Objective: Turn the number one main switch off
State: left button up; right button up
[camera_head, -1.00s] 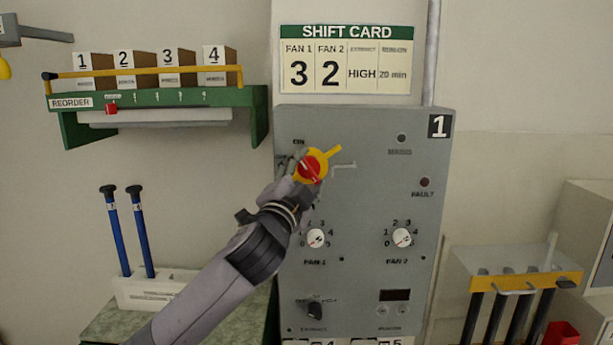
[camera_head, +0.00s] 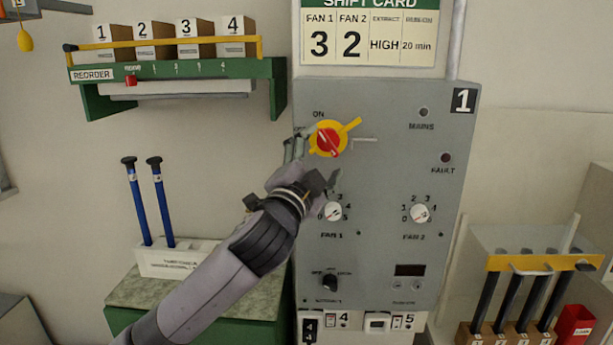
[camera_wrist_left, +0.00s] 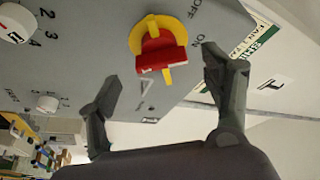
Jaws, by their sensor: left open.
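The number one main switch (camera_head: 328,140), a red grip on a yellow collar with a tab, is on the grey panel (camera_head: 385,180) marked 1. ON is printed above it and OFF to its left. Its grip slants from upper left to lower right; I cannot tell exactly which mark it points to. It also shows in the left wrist view (camera_wrist_left: 160,48), with its grip ahead of the spread fingers. My left gripper (camera_head: 312,164) is open and empty, just below and left of the switch, apart from it. My right gripper is not in view.
The Fan 1 knob (camera_head: 333,211) is close beside my left wrist, and the Fan 2 knob (camera_head: 420,213) is to its right. A green reorder shelf (camera_head: 180,75) hangs at upper left.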

pick_arm(q)
jog(key=v, duration=0.8)
jog(key=shift+s, duration=0.15)
jog(key=p, duration=0.6)
send_near(326, 146)
jog(key=p+x, duration=0.6)
jog(key=x, duration=0.3)
jog(key=shift+w+d+p, duration=0.1)
jog(key=shift+w+p, duration=0.25)
jog(key=shift+p, duration=0.05)
